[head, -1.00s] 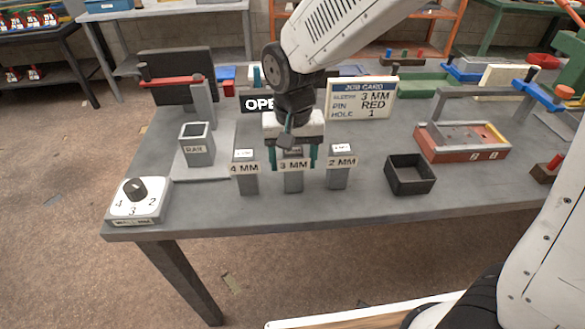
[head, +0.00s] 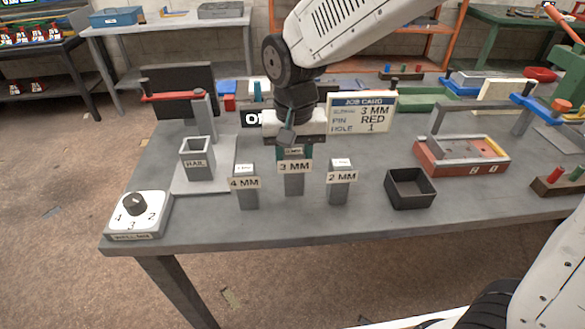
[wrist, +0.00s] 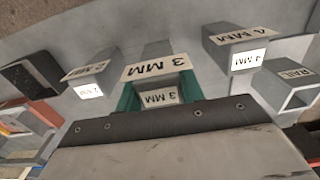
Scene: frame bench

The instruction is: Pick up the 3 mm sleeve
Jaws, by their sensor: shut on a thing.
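The 3 mm sleeve is a grey upright block (head: 294,187) with a white "3 MM" label, between its two neighbours on the bench. My gripper (head: 293,153) is above it, with its teal fingers closed on the top part. In the wrist view, the fingers (wrist: 158,97) press on both sides of the sleeve, and a small "3 MM" tag shows between them. The sleeve (wrist: 150,50) is upright. Its lower end sits higher than those of the neighbours and looks slightly clear of the bench.
The 4 mm sleeve (head: 246,195) stands close on the left, the 2 mm sleeve (head: 340,192) close on the right. An open black bin (head: 410,200) is further right. A grey "RAIL" tube (head: 197,172) and a dial box (head: 138,216) are left. The job card (head: 361,98) stands behind.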

